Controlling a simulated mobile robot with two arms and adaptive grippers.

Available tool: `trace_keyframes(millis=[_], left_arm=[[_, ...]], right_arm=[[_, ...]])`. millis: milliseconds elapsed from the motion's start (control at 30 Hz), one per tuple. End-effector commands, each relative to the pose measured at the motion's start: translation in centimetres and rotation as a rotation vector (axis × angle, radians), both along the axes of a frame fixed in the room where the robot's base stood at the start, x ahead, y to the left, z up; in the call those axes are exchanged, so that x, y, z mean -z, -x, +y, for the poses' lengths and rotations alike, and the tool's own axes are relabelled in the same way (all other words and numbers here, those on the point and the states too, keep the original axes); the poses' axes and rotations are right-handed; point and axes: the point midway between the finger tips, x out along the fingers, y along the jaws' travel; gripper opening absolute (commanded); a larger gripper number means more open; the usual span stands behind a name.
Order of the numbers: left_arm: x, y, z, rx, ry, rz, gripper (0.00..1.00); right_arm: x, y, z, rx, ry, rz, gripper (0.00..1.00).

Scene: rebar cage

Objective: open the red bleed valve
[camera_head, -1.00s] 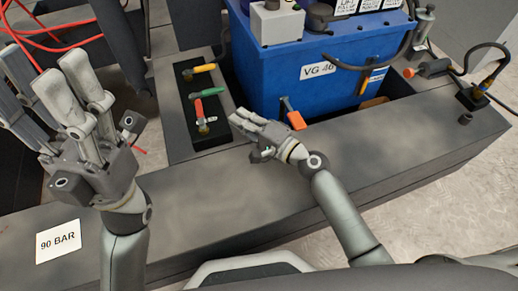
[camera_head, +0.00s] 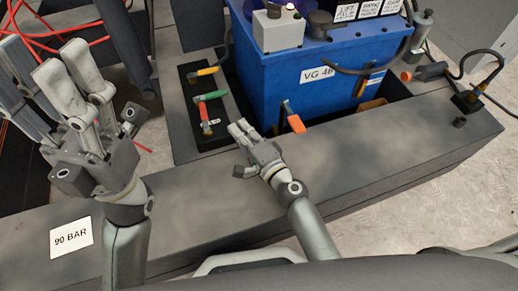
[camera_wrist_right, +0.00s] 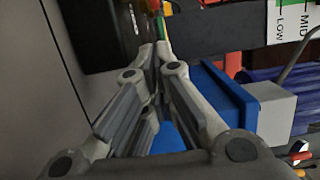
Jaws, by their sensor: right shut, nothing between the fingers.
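The red bleed valve handle (camera_head: 204,114) sits on a dark recessed panel (camera_head: 222,136), in line with the panel's length, below a green handle (camera_head: 210,97) and a yellow handle (camera_head: 207,71). My right gripper (camera_head: 236,127) is shut and empty, just right of the red handle and apart from it in the head view. In the right wrist view its fingertips (camera_wrist_right: 154,48) meet, with small bits of red and green beyond them. My left gripper (camera_head: 62,70) is raised at the left, fingers spread and empty, far from the valves.
A blue tank (camera_head: 285,90) marked VG 46 stands behind the right gripper, with an orange-tipped lever (camera_head: 295,123) at its front. A grey ledge (camera_head: 330,165) runs across the front, mostly clear. A 90 BAR label (camera_head: 71,238) lies at the left.

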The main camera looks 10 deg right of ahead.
Motion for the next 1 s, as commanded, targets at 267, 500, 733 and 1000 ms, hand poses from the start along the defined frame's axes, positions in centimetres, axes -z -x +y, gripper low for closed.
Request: trace_keyframes(millis=[267,500,733,1000], left_arm=[[1.0,0.0,0.0,0.000,0.000,0.000,0.50],[1.5,0.0,0.0,0.000,0.000,0.000,0.50],[1.6,0.0,0.0,0.000,0.000,0.000,0.50],[1.6,0.0,0.0,0.000,0.000,0.000,0.50]], right_arm=[[0.3,5.0,-2.3,-0.004,-0.002,0.003,0.00],[0.2,7.4,-3.5,-0.004,-0.002,0.001,0.00],[0.0,7.9,-3.8,-0.004,-0.003,-0.001,0.00],[0.0,7.9,-3.8,-0.005,-0.002,0.000,0.00]])
